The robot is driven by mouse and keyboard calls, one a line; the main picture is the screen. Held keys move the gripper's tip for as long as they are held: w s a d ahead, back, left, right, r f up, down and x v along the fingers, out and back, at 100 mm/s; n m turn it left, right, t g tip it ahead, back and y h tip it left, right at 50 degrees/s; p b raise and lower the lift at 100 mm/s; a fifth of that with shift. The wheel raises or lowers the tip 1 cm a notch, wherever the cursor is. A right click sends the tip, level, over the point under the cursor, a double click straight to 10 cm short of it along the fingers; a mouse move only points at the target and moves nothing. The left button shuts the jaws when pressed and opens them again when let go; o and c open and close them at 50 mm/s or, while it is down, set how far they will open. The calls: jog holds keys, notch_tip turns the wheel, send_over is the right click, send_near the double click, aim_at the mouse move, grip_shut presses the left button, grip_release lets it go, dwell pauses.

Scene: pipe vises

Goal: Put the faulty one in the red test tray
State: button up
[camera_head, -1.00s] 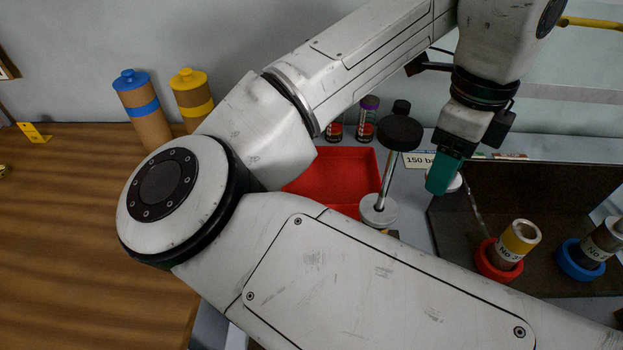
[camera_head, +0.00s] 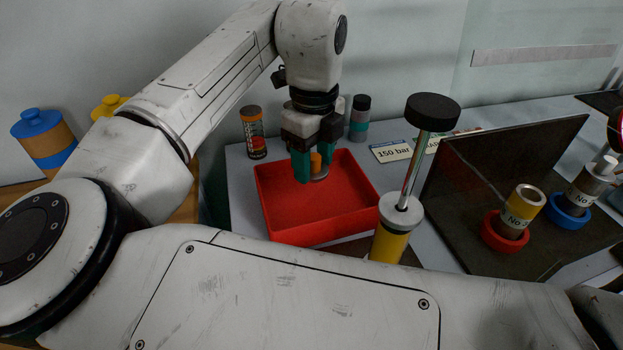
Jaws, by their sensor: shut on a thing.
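The red tray (camera_head: 283,238) lies on the grey bench, left of a hand pump. My gripper (camera_head: 316,168), with teal fingers, points down over the back part of the tray. It is shut on a small piece with an orange top and a grey rim (camera_head: 316,162). The fingers partly hide this piece, and I cannot tell whether it touches the tray floor. To the right, a pipe with a yellow band (camera_head: 521,207) stands in a red ring vise (camera_head: 503,234). Another labelled pipe (camera_head: 588,187) stands in a blue ring vise (camera_head: 567,214). Their numbers are not fully readable.
The yellow pump (camera_head: 392,241) with a tall rod and black knob (camera_head: 432,111) stands close to the tray's right side. Bottles (camera_head: 254,133) and (camera_head: 360,119) stand behind the tray. A "150 bar" sign (camera_head: 392,151) and a dark upright panel (camera_head: 497,185) are to the right.

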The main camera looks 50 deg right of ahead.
aim_at(314, 177)
jog(key=shift+f, duration=2.05)
jog(key=shift+f, duration=0.1)
jog(key=o, duration=1.1)
notch_tip(314, 177, up, 12)
jog(key=shift+r+p, duration=0.15)
jog(key=shift+p, duration=0.3)
